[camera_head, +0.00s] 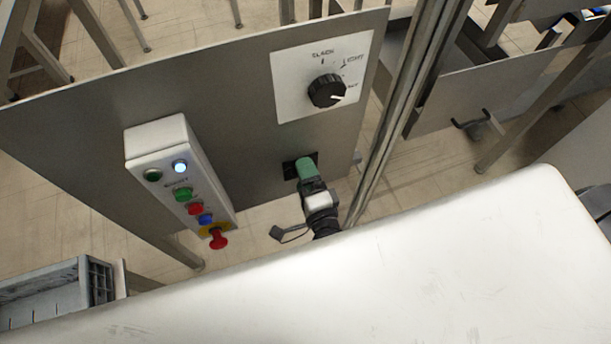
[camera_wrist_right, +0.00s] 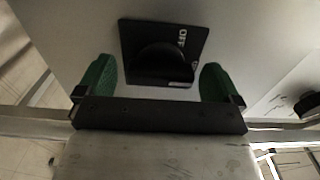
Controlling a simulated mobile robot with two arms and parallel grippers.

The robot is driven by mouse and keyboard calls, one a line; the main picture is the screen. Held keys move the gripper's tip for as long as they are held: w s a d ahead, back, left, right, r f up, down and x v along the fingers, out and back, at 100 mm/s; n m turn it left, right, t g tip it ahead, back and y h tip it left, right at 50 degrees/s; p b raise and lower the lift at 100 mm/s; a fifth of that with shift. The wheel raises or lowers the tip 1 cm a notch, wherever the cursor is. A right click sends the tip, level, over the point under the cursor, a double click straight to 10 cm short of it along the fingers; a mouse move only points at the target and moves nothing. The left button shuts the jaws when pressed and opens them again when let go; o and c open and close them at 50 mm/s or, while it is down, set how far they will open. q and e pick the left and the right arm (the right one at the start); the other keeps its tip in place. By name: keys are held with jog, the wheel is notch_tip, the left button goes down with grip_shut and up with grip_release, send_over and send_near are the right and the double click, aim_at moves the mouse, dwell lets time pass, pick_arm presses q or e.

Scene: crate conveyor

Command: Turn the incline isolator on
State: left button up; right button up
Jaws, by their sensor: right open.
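The incline isolator is a small black square switch (camera_head: 290,170) low on the grey panel, mostly hidden by my right gripper in the head view. In the right wrist view the isolator (camera_wrist_right: 160,60) shows a dark rounded handle and a white "OFF" marking. My right gripper (camera_head: 305,166) is open at the isolator, with green finger pads. In the wrist view the right gripper (camera_wrist_right: 160,82) has one pad on each side of the switch. I cannot tell whether either pad touches the handle. My left gripper is not in view.
A black dial (camera_head: 327,91) on a white plate sits above the isolator. A white button box (camera_head: 160,142) with coloured buttons, a lit lamp and a red stop knob is to the left. A metal post (camera_head: 400,110) stands at right. A grey crate (camera_head: 45,285) is at lower left.

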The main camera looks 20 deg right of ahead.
jog(key=s, duration=1.1)
jog(key=shift+d+b, duration=0.2)
jog(key=shift+b, duration=0.2)
jog(key=shift+w, duration=0.1)
jog(key=s+d+f+n+g+y+p, duration=0.1)
jog(key=s+f+n+g+p, duration=0.2)
jog(key=f+n, duration=0.5)
jog(key=s+d+f+n+g+y+p, duration=0.15)
jog(key=f+n+g, duration=0.3)
jog(key=f, duration=0.65)
jog(key=s+d+f+n+g+h+p, duration=0.1)
jog(key=s+d+f+n+g, duration=0.3)
jog(key=s, duration=0.4)
jog(key=s+d+f+n+g+h+p, duration=0.2)
jog(key=s+d+f+n+g, duration=0.1)
jog(key=s+d+f+g, duration=0.2)
jog(key=s+f, duration=0.2)
jog(key=s, duration=0.2)
jog(key=shift+f+n+p, duration=0.15)
jog(key=shift+n+p, duration=0.2)
